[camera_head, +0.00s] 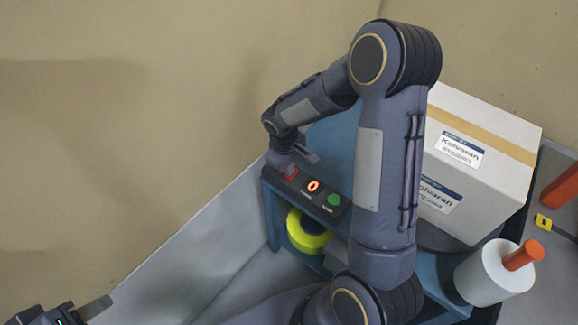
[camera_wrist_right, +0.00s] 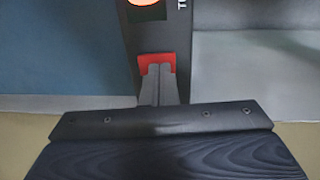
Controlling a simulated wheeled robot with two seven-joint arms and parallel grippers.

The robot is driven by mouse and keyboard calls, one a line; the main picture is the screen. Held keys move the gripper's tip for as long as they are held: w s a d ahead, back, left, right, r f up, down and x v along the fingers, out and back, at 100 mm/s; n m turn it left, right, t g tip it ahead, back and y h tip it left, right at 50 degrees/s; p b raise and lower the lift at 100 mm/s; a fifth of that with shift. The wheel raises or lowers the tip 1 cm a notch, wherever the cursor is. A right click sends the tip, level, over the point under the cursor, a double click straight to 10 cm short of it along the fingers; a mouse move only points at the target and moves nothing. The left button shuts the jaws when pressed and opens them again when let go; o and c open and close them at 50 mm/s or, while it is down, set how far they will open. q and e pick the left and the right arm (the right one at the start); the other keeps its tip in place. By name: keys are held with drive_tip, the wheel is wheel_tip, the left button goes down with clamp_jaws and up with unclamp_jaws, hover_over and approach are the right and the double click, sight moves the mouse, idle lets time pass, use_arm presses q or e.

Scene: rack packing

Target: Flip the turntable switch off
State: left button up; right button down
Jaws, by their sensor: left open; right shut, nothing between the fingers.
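A dark control panel (camera_head: 321,197) on the blue bench's front edge carries a red switch piece (camera_head: 290,174), an orange lit round control (camera_head: 313,186) and a green button (camera_head: 334,200). The labels are too small to read. My right gripper (camera_head: 292,163) is shut and empty, at the red piece. In the right wrist view its closed fingertips (camera_wrist_right: 158,70) overlap the red piece (camera_wrist_right: 145,60); I cannot tell whether they touch. The lit control (camera_wrist_right: 145,3) is cut by the top edge there. My left gripper (camera_head: 92,309) is open and empty at the lower left, partly out of frame.
A white carton (camera_head: 470,155) labelled Kolvaran sits on a dark round base behind my right arm. A yellow-green roll (camera_head: 306,232) is on the shelf below the panel. A white roll with an orange handle (camera_head: 493,274) stands at right. The floor at left is clear.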

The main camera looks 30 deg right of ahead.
drive_tip(key=r+p, duration=0.1)
drive_tip(key=r, duration=0.1)
drive_tip(key=r+p, duration=0.2)
drive_tip(key=shift+a+r, duration=0.2)
drive_tip(key=shift+r, duration=0.05)
use_arm(q)
drive_tip(key=r, duration=0.4)
drive_tip(key=shift+s+a+p, duration=0.1)
drive_tip(key=shift+s+p, duration=0.15)
drive_tip(key=shift+p, duration=0.15)
use_arm(e)
wheel_tip(320, 180, up, 9)
drive_tip(key=a, duration=0.1)
drive_tip(key=shift+s+r, duration=0.15)
drive_tip(key=shift+s, duration=0.2)
use_arm(q)
drive_tip(key=shift+f, duration=0.1)
use_arm(e)
drive_tip(key=shift+a, duration=0.15)
